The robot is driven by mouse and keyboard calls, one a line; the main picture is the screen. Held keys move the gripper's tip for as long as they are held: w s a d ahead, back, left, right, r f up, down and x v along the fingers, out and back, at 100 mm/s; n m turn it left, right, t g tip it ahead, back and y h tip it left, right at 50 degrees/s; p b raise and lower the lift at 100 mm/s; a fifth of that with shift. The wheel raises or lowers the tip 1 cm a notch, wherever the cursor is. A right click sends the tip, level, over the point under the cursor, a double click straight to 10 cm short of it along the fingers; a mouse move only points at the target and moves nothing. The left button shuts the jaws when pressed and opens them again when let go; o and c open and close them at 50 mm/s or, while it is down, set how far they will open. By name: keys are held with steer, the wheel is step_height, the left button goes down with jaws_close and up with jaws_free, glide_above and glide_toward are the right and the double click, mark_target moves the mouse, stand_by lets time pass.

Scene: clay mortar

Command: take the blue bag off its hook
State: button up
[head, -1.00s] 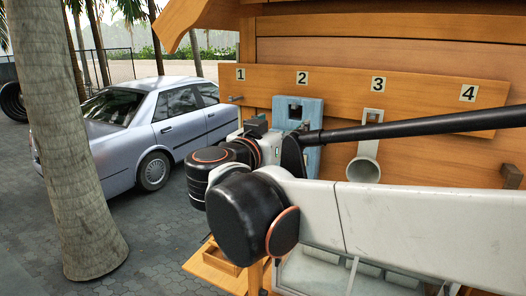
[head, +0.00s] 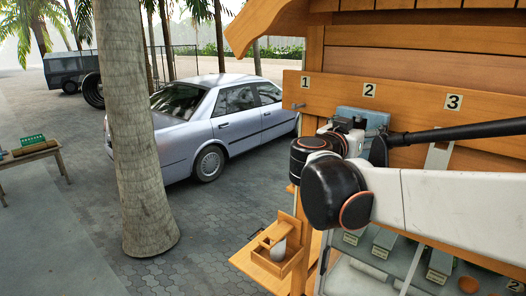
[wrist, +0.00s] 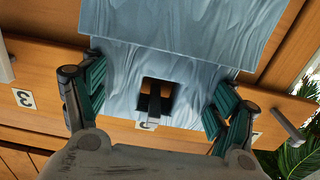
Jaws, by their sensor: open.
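The blue bag (head: 366,116) hangs at the spot marked 2 on the wooden board in the head view, partly hidden by my arm. In the wrist view the blue bag (wrist: 190,30) fills the upper middle, and a square hole in it shows a dark hook (wrist: 155,98) through it. My gripper (wrist: 160,82) is open. Its two green-padded fingers stand on either side of the holed part of the bag, and I see no clear grip on it. In the head view my gripper (head: 350,128) is in front of the bag.
The wooden board (head: 405,95) carries numbered places. An empty peg (wrist: 288,130) is under number 1. A pale tool (head: 438,158) hangs at 3. Below are a wooden box (head: 279,262) and a tray of items. A tree trunk (head: 130,130) and a car (head: 225,120) stand left.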

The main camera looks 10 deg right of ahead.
steer(key=c, duration=1.2)
steer(key=shift+o, duration=0.3)
steer(key=shift+r, duration=0.7)
steer(key=b+v, duration=0.3)
steer(key=v, duration=1.5)
steer(key=shift+b, duration=0.3)
